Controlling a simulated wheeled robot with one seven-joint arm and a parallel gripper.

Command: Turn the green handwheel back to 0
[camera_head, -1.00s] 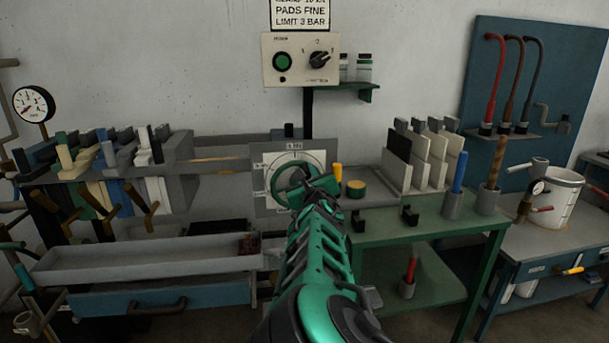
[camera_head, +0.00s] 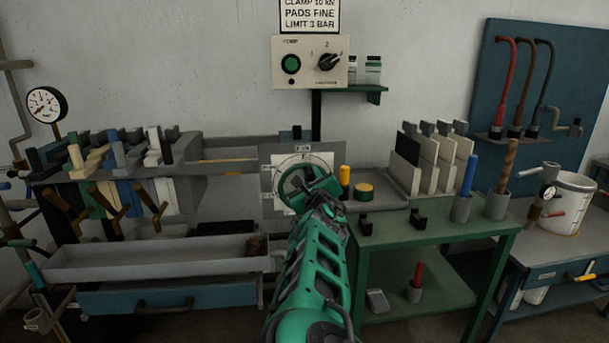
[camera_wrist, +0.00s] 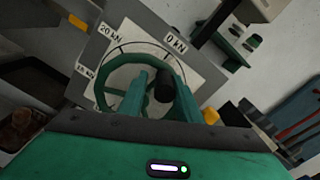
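The green handwheel (camera_head: 303,183) stands on a pale dial plate (camera_head: 268,160) on the machine at the middle. In the wrist view the handwheel (camera_wrist: 108,92) is a green ring with a black knob (camera_wrist: 164,86) near its right side. The plate there carries a "0 kN" label (camera_wrist: 175,43) at upper right and a "20 kN" label (camera_wrist: 107,32) at upper left. My gripper (camera_head: 326,207) is at the wheel's lower right in the head view. Green finger-like shapes flank the knob in the wrist view; whether they grip it is unclear. I cannot read the wheel's setting.
A yellow-topped cylinder (camera_head: 344,178) and a small round tin (camera_head: 364,191) stand close right of the wheel. The green table (camera_head: 425,238) holds several upright pads. A grey tray (camera_head: 150,262) lies at left. A control box (camera_head: 310,61) hangs above.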

